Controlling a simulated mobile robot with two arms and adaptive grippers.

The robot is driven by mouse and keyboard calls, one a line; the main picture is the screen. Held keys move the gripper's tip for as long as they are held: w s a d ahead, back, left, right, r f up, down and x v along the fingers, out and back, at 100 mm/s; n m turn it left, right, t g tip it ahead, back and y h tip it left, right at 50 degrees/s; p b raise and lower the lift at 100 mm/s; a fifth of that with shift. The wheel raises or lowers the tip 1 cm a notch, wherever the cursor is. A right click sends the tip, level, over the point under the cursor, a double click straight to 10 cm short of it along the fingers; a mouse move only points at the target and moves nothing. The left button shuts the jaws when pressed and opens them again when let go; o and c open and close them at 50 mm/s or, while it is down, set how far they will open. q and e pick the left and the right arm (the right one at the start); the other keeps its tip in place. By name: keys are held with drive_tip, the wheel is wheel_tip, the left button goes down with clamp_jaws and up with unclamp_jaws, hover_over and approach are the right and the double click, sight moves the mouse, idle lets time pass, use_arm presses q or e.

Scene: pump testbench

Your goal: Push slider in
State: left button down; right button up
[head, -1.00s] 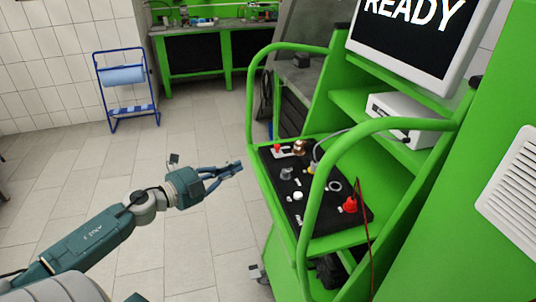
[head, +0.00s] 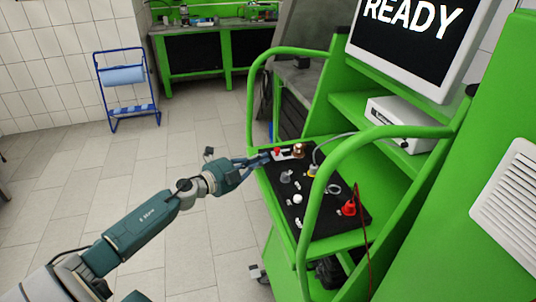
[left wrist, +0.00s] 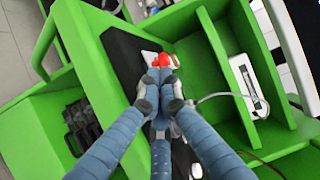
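My left gripper (head: 264,160) reaches in from the left to the panel's far left corner. Its fingertips are close together, with nothing visible between them. In the left wrist view, the fingertips (left wrist: 158,80) lie just short of a red knob (left wrist: 164,60) on a white base. In the head view, the red knob (head: 277,152) shows just beyond the fingertips. I cannot tell whether they touch it or the white base. I cannot clearly make out which part is the slider; the fingers cover part of this corner. My right gripper is not in view.
The black panel (head: 322,211) carries several fittings, including a copper-coloured part (head: 298,150) and a red connector (head: 349,207) with a cable. Green curved rails (head: 316,190) flank the panel. A screen (head: 414,38) reads READY. Open floor lies to the left.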

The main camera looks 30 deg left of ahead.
sight(279, 158)
use_arm(q)
drive_tip(key=shift+x, duration=1.7)
drive_tip(key=shift+w+d+r+p, duration=0.15)
drive_tip(key=shift+w+d+p, duration=0.65)
drive_tip(key=shift+w+d, duration=0.35)
drive_tip(key=shift+w, duration=0.25)
drive_tip(key=shift+s, duration=0.1)
